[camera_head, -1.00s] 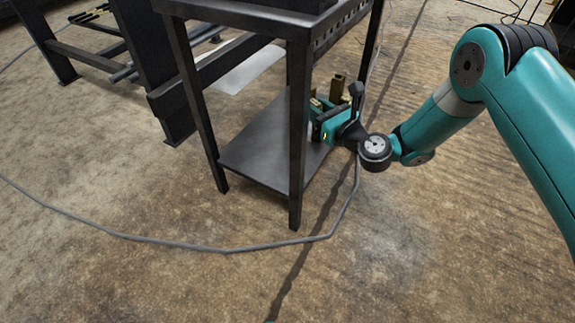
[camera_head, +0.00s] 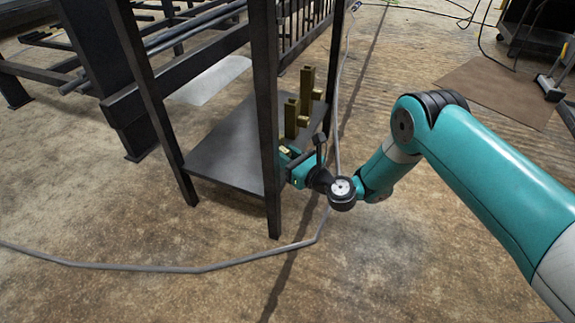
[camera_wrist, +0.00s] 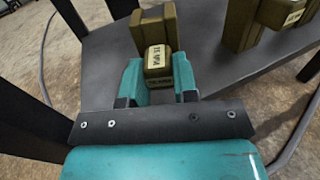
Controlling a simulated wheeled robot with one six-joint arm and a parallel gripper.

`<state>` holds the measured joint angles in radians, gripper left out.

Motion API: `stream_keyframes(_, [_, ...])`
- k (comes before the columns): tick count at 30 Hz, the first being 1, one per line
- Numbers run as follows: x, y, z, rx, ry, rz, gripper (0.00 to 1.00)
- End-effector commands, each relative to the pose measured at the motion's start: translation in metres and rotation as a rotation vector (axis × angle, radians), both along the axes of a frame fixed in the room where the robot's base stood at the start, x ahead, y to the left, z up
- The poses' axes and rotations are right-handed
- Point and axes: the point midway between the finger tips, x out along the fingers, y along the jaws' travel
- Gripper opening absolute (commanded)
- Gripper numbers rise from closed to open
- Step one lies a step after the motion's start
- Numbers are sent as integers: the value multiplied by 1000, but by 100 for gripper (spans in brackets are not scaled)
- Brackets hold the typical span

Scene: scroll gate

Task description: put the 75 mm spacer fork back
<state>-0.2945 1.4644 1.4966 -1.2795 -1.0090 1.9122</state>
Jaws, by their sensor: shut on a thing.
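My gripper (camera_wrist: 158,82) is shut on a brass spacer fork (camera_wrist: 158,60) with a small printed label, too blurred to read surely. The fork shows between the two teal fingers in the wrist view, with its taller upright part beyond. In the head view my gripper (camera_head: 291,164) is low beside the front leg of a dark metal stand, at the edge of its lower shelf (camera_head: 222,160). The leg partly hides it. I cannot tell whether the held fork touches the shelf.
Other labelled brass forks (camera_wrist: 241,24) stand on the shelf, to the right in the wrist view; a tall one (camera_head: 306,85) shows in the head view. The stand's dark front leg (camera_head: 266,130) is close by my gripper. A grey cable (camera_head: 190,268) crosses the floor.

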Motion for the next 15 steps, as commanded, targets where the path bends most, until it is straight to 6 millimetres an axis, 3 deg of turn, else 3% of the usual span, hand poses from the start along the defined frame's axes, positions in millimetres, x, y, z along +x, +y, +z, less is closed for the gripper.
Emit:
stream_keyframes(1, [0, 0, -10, 1, -1, 0, 0])
stream_keyframes(13, [1, 0, -13, 1, -1, 0, 0])
stream_keyframes(14, [0, 0, -12, 1, -1, 0, 34])
stream_keyframes(15, [0, 0, -12, 0, 0, 0, 43])
